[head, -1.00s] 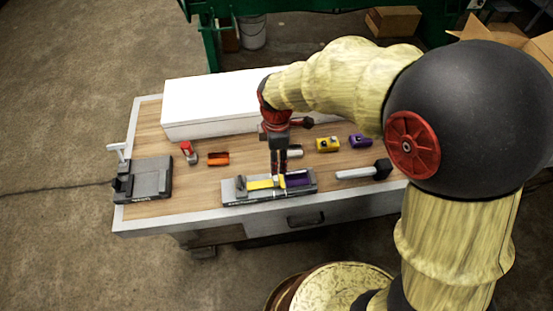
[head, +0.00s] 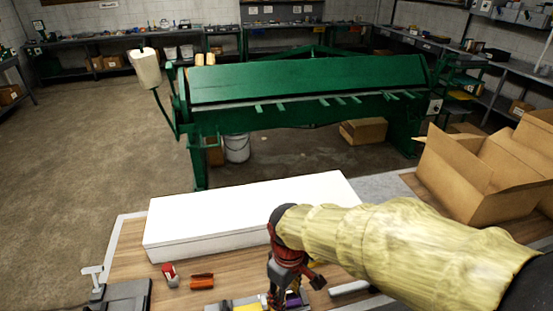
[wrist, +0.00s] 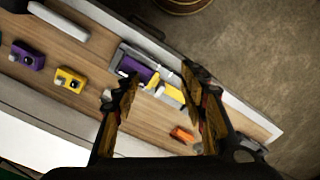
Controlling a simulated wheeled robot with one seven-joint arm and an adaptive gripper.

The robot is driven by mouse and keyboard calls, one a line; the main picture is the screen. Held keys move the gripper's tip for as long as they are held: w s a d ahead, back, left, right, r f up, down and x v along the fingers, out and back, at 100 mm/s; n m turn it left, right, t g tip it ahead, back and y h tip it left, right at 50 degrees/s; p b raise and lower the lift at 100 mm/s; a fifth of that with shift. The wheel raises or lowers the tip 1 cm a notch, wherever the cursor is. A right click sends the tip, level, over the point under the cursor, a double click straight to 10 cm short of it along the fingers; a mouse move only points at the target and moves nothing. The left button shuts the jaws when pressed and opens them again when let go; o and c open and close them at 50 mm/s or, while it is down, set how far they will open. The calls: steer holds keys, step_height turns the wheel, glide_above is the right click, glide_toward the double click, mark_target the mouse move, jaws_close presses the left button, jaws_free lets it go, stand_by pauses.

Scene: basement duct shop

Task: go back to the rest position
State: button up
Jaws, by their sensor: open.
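My gripper (head: 272,300) hangs over the workbench at the bottom of the head view, partly cut off. In the wrist view my gripper (wrist: 158,72) is open, with nothing between its fingers. Below and beyond the fingers is a grey holder (wrist: 122,60) with a purple block (wrist: 137,69) and a yellow block (wrist: 172,96) in it. The gap between fingers and holder is hard to judge. The purple block (head: 293,299) also shows beside my gripper in the head view.
A long white box (head: 250,215) lies along the bench's back. Loose on the bench are a purple part (wrist: 27,55), a yellow part (wrist: 70,80) and an orange part (head: 202,281). A green folding machine (head: 310,85) and open cartons (head: 480,165) stand beyond.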

steer(key=s+d+r+m+t, duration=0.3)
steer(key=s+d+r+m, duration=0.1)
steer(key=d+r, duration=0.3)
steer(key=s+d+r+m+t+b, duration=0.1)
steer(key=s+d+r+m, duration=0.3)
steer(key=d+r, duration=0.4)
steer(key=shift+s+d+m+t, duration=0.3)
steer(key=shift+d+m+t, duration=0.35)
steer(key=shift+m+t, duration=0.25)
